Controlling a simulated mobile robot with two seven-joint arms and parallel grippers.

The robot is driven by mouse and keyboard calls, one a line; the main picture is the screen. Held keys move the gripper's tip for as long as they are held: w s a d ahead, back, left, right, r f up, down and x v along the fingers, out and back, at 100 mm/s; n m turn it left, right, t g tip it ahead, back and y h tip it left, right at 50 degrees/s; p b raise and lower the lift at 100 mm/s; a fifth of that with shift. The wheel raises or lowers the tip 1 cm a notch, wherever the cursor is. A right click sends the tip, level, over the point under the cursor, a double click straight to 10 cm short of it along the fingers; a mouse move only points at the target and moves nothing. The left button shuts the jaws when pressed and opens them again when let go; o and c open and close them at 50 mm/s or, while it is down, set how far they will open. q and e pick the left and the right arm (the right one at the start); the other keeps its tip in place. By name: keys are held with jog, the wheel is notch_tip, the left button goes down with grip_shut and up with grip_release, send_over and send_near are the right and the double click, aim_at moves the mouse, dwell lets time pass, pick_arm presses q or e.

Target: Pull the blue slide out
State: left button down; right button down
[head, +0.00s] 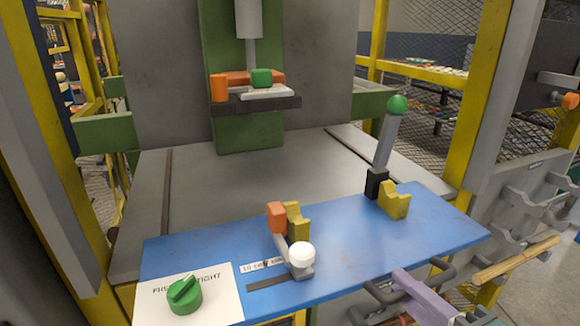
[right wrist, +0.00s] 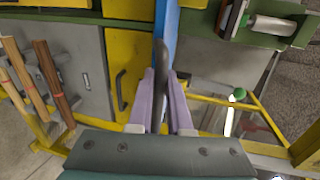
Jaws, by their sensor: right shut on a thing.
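The blue slide (head: 350,245) is a flat blue board at the front of the grey machine table in the head view. Its edge also shows in the right wrist view (right wrist: 171,28). A dark bar handle (head: 444,270) sticks out from its front edge. My right gripper (head: 408,280), with purple fingers, is shut on this handle. In the right wrist view the two fingers (right wrist: 163,85) close on both sides of the dark handle (right wrist: 163,58). The fingers hide part of the handle in the head view. My left gripper is in neither view.
On the slide stand a green knob (head: 185,294) on a white card, a white-ball lever (head: 300,255), yellow blocks (head: 393,201) and a tall green-ball lever (head: 397,106). Yellow posts (head: 484,90) flank the machine. Wooden rods (head: 515,258) lie in a rack at right.

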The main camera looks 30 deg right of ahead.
jog(key=c, duration=1.3)
grip_release()
jog(key=shift+a+r, duration=0.1)
jog(key=shift+r, duration=0.05)
jog(key=shift+o, duration=0.9)
jog(key=shift+s, duration=0.2)
jog(key=v, duration=0.9)
jog(key=shift+s, duration=0.4)
jog(key=shift+a, duration=0.1)
